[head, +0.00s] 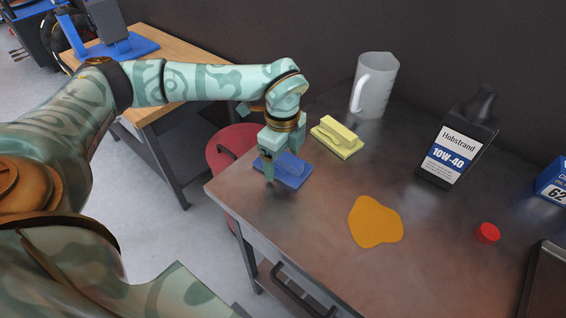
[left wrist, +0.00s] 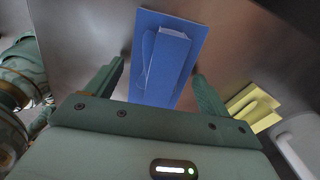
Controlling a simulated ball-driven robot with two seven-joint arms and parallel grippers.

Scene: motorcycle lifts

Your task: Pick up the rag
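A blue rag-like piece (head: 292,173) with a raised folded part lies flat on the dark metal workbench (head: 310,215), near its left corner. A similar yellow piece (head: 338,137) lies just behind it to the right. I cannot tell from shape alone which one is the rag. My left gripper (head: 277,165) is low over the blue piece and hides part of it. In the left wrist view, the gripper's fingers (left wrist: 160,85) are spread, with the blue piece (left wrist: 165,60) between and beyond them. The yellow piece (left wrist: 253,108) is outside the right finger. My right gripper is not in view.
An orange-yellow puddle (head: 375,222) and a red cap (head: 487,232) are on the bench. A blue box (head: 553,182) is at right. A red stool (head: 228,148) stands left of the bench.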

